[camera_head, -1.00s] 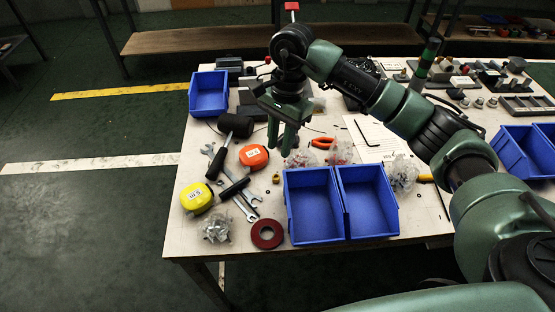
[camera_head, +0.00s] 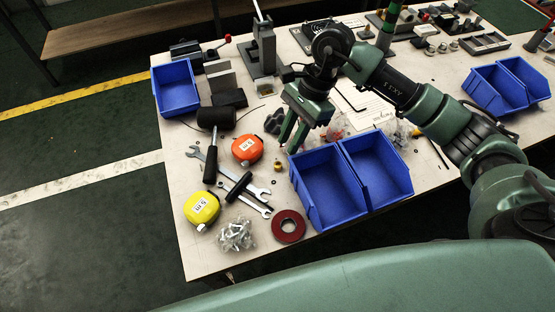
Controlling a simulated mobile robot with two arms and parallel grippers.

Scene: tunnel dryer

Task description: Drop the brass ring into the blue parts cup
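A small brass-coloured piece (camera_head: 278,161), which may be the brass ring, lies on the table left of the blue double bin; it is too small to tell its shape. No round blue cup stands out. Blue open bins show: a joined pair (camera_head: 318,207) at the front, a single one (camera_head: 175,90) at the back left, and another pair (camera_head: 500,86) at the right. My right gripper (camera_head: 291,138) points down above the table, just behind the front pair, fingers apart with nothing visible between them. My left gripper is out of view.
Left of the front bins lie an orange tape measure (camera_head: 247,149), a yellow tape measure (camera_head: 201,209), wrenches (camera_head: 207,157), a black mallet (camera_head: 215,118), a bag of bolts (camera_head: 236,235) and a red ring-shaped roll (camera_head: 288,226). A grey upright fixture (camera_head: 264,50) stands behind my gripper.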

